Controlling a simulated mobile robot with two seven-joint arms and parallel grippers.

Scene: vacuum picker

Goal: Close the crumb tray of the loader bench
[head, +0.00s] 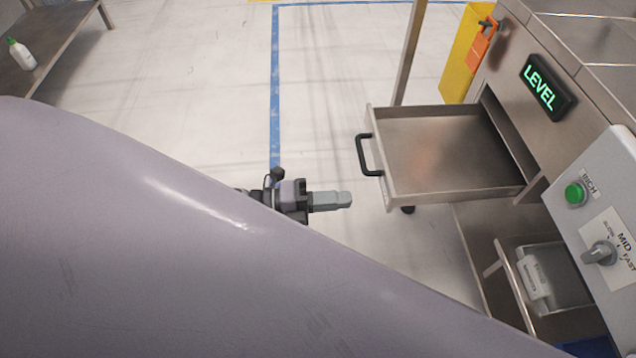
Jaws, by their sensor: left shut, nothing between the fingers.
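The crumb tray (440,184) is a shallow metal drawer pulled out to the left from the loader bench (508,62). Its inside looks empty. A black bar handle (364,156) is fixed on its front face. My left gripper (347,199) is shut and empty, left of the tray and near its front corner, a little below the handle in the picture. It appears apart from the tray. My large grey arm link covers the lower left of the view. My right gripper does not show.
A lit LEVEL sign (545,88) is on the bench. A control box (604,210) with a green button and knob stands at the right. A clear bin (552,277) sits below. A side table (52,40) with a bottle (22,55) is far left. Floor between is clear.

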